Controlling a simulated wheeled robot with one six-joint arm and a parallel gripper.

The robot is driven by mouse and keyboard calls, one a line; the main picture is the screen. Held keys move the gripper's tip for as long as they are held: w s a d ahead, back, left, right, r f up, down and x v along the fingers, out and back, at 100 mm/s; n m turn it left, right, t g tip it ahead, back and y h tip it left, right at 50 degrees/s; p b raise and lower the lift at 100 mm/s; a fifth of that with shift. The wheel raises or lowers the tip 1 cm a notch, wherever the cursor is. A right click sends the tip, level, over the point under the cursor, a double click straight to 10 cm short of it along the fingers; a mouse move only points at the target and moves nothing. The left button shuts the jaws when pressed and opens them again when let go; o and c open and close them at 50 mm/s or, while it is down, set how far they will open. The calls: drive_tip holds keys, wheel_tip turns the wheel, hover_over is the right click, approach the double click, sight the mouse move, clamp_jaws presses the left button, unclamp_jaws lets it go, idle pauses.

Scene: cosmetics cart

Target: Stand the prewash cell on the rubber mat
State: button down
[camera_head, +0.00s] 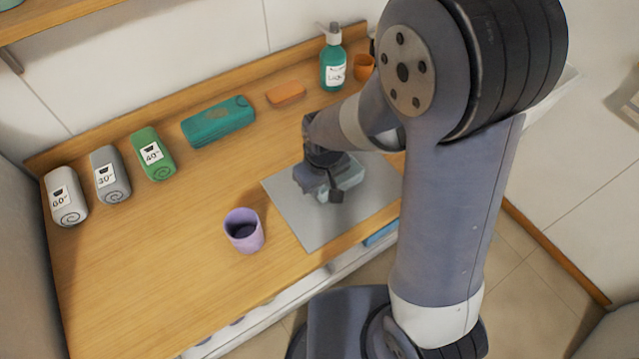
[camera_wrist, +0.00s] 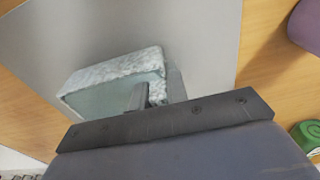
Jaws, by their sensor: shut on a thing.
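A pale blue-green block with a speckled whitish side (camera_wrist: 98,92) is between the fingers of my gripper (camera_wrist: 157,92) in the wrist view. It has no readable label, so I cannot confirm that it is the prewash cell. In the head view the block (camera_head: 352,174) shows beside my gripper (camera_head: 328,190), partly hidden by it. My gripper is shut on the block near one end. Both are over the grey rubber mat (camera_head: 310,232), which also fills much of the wrist view (camera_wrist: 205,30). I cannot tell whether the block touches the mat.
A lilac cup (camera_head: 244,231) stands left of the mat. White (camera_head: 66,197), grey (camera_head: 110,175) and green (camera_head: 152,154) labelled containers line the back left. A teal case (camera_head: 218,121), orange bar (camera_head: 286,94), pump bottle (camera_head: 333,62) and orange cup (camera_head: 363,67) stand behind.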

drive_tip(key=shift+f, duration=0.15)
drive_tip(key=c, duration=1.4)
unclamp_jaws()
drive_tip(key=r, duration=0.8)
drive_tip(key=s+r, duration=0.1)
drive_tip(key=r, duration=0.3)
drive_tip(key=shift+d+r, duration=0.15)
drive_tip(key=shift+d, duration=0.2)
